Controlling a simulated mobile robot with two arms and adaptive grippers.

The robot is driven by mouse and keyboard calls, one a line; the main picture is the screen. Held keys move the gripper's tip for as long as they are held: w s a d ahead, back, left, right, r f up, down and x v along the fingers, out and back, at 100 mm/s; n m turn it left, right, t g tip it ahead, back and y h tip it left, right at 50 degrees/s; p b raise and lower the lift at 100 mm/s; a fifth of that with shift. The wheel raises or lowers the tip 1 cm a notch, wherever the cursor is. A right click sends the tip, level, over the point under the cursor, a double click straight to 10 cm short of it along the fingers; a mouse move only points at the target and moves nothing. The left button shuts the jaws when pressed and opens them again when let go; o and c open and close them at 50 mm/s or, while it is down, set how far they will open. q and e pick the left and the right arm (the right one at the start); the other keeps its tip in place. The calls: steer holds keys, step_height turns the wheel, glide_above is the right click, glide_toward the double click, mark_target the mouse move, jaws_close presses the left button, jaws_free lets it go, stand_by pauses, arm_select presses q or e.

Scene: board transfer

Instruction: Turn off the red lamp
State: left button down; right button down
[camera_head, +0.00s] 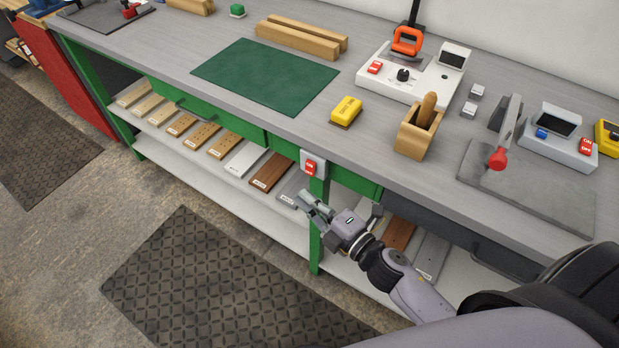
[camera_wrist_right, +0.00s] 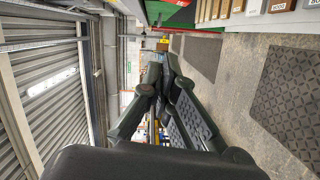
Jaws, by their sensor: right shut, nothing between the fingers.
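No lamp that I can clearly identify as the red lamp shows in either view. A red rocker switch (camera_head: 311,167) in a pale box is fixed to the green front edge of the workbench (camera_head: 330,110), above a green leg. My right gripper (camera_head: 308,203) is below this switch in the head view, in front of the bench, apart from it as far as I can tell. It is shut and empty; its dark fingers (camera_wrist_right: 168,95) also show in the right wrist view. My left gripper is not in view.
A white control box (camera_head: 410,92) with a red switch and a black knob stands on the bench. A grey box (camera_head: 556,140) with a red switch stands at right. A lower shelf (camera_head: 210,165) holds several boards. A green mat (camera_head: 265,75) lies on top.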

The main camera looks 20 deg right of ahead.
mark_target(310, 168)
steer(key=w, duration=0.1)
steer(key=w+d, duration=0.1)
steer(key=w, duration=0.1)
steer(key=w+d, duration=0.1)
steer(key=w, duration=0.1)
steer(key=shift+f+p, duration=0.3)
steer(key=shift+f, duration=0.05)
steer(key=shift+w+d+f+n+b, duration=0.25)
steer(key=shift+n+b, duration=0.55)
steer(key=shift+b, duration=0.4)
steer(key=shift+f, duration=0.1)
